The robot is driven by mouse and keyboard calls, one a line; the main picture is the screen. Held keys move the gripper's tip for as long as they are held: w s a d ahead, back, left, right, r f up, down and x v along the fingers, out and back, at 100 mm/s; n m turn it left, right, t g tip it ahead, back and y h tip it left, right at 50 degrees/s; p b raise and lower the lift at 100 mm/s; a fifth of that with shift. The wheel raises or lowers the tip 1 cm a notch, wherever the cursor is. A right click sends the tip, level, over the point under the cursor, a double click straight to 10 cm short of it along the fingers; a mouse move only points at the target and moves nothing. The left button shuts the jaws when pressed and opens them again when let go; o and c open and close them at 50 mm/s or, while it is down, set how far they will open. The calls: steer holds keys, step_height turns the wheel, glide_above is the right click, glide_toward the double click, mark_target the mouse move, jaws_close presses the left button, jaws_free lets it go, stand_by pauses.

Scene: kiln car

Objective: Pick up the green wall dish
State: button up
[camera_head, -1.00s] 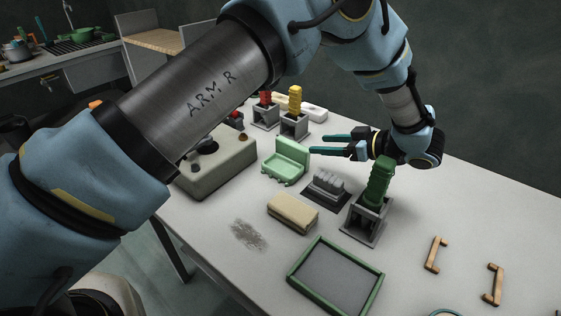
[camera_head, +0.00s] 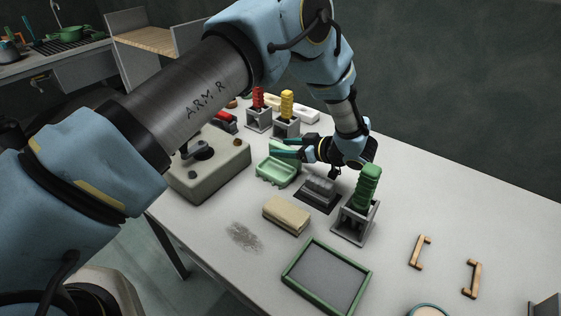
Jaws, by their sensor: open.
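The pale green wall dish (camera_head: 268,174) stands on the white table, with a raised back and a low scalloped front tray. My gripper (camera_head: 279,147) is open, its two dark teal fingers pointing left at the dish's upper back. The fingers overlap the back's top edge in this view. I cannot tell whether they touch it or are just above or behind it. Part of the dish's back is hidden by the fingers.
Close by are a grey brush-like block on a dark pad (camera_head: 318,193), a tan block (camera_head: 287,215) and a dark green handle in a grey holder (camera_head: 368,186). A beige box (camera_head: 210,172) stands left. Red (camera_head: 257,98) and yellow (camera_head: 287,103) handles stand behind. A green-framed tray (camera_head: 327,277) lies in front.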

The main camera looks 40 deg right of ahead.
jaws_close()
stand_by(0.4)
stand_by(0.9)
